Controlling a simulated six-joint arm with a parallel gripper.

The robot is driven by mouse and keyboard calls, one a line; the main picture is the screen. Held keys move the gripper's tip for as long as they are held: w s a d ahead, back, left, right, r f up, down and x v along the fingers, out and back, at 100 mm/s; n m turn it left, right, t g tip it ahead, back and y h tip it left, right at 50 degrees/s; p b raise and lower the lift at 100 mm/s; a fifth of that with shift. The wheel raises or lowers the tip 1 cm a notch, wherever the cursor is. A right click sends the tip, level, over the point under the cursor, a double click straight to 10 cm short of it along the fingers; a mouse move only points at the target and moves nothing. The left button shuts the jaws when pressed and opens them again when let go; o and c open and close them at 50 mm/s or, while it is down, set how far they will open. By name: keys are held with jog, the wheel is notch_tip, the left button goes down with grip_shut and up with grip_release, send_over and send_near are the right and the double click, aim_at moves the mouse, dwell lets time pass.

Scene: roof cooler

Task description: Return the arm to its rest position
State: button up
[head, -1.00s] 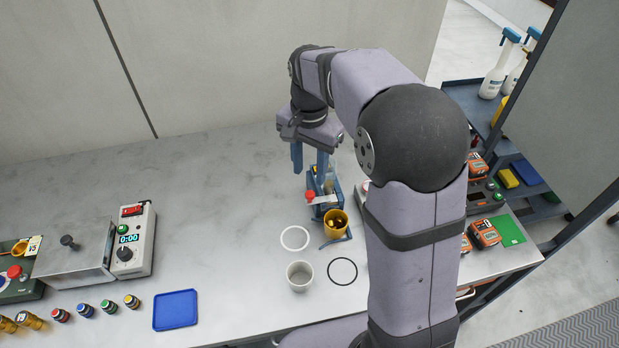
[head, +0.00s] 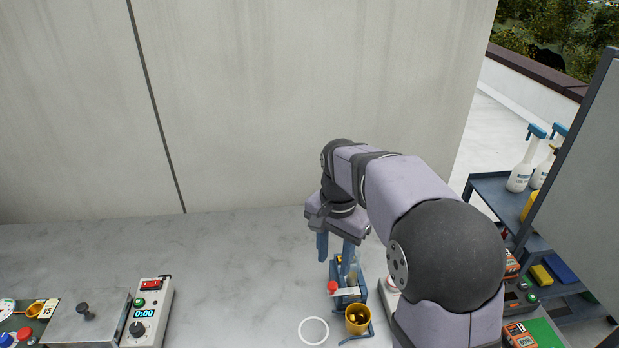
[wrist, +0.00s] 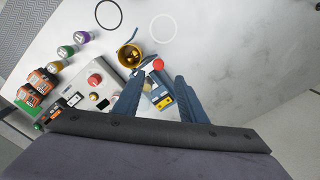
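My arm is bent over the worktop with the wrist pointing down. My gripper (head: 334,256) has two blue fingers spread apart, with nothing held between them. In the wrist view my gripper (wrist: 157,97) hangs over a blue stand (wrist: 160,101) that has a red knob. The same blue stand (head: 361,291) is right at the fingers in the head view, and the right finger overlaps it in the picture. Whether they touch I cannot tell.
A brass-coloured cup (head: 358,321) sits at the stand's front. A white ring (head: 301,331) marks the worktop nearby. A timer box (head: 147,313) and a metal-lidded box (head: 84,322) are at left. A cart with spray bottles (head: 521,174) is at right. The middle worktop is clear.

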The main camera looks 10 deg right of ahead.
jog(key=s+d+f+n, duration=0.1)
jog(key=s+f+n, duration=0.3)
jog(key=s, duration=0.5)
jog(key=s+d+f+n, duration=0.2)
jog(key=s+f+n, duration=0.3)
jog(key=s, duration=0.5)
